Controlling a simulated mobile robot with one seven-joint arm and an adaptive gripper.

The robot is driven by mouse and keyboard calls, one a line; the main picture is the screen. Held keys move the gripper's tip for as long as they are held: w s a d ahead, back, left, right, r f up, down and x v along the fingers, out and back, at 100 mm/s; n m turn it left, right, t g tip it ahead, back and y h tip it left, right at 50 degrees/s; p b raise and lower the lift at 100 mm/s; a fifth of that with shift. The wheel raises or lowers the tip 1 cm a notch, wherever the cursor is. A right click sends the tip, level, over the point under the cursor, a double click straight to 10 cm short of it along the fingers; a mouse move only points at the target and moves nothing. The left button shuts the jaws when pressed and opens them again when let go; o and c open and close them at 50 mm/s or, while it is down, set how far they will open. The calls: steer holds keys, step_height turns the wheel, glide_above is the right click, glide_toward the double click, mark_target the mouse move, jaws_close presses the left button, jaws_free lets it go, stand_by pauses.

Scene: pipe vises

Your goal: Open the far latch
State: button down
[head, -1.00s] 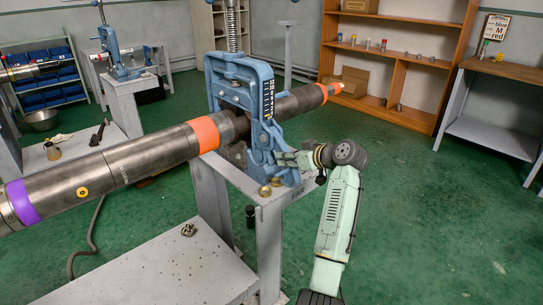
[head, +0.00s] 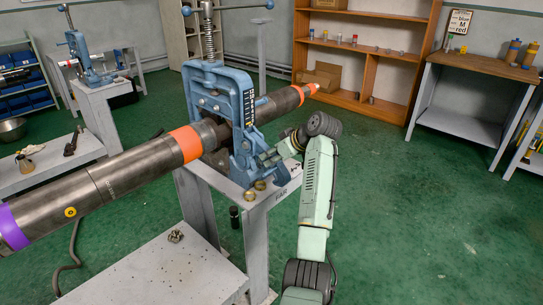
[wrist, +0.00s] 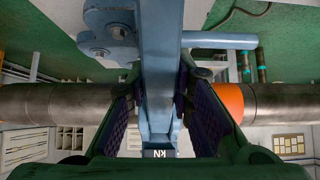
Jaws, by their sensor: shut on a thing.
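The blue pipe vise (head: 218,80) stands on a grey stand whose plate reads FAR (head: 280,194). Its blue latch (head: 243,155) is at the vise's right side, low beside the pipe. My gripper (head: 267,157) reaches it from the right. In the wrist view, the latch (wrist: 162,70) is a blue bar running down the middle. My gripper's fingers (wrist: 160,105) are on both sides of it, shut on it. The upper end of the latch and how it meets the frame cannot be made out clearly.
A long dark pipe (head: 130,170) with orange and purple bands runs through the vise. Brass-coloured parts (head: 255,188) lie on the stand's top. A low grey table (head: 150,265) is in front. Another blue vise (head: 85,55) stands far left.

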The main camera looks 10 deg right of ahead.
steer(key=c, duration=1.4)
jaws_free()
steer(key=v, duration=1.2)
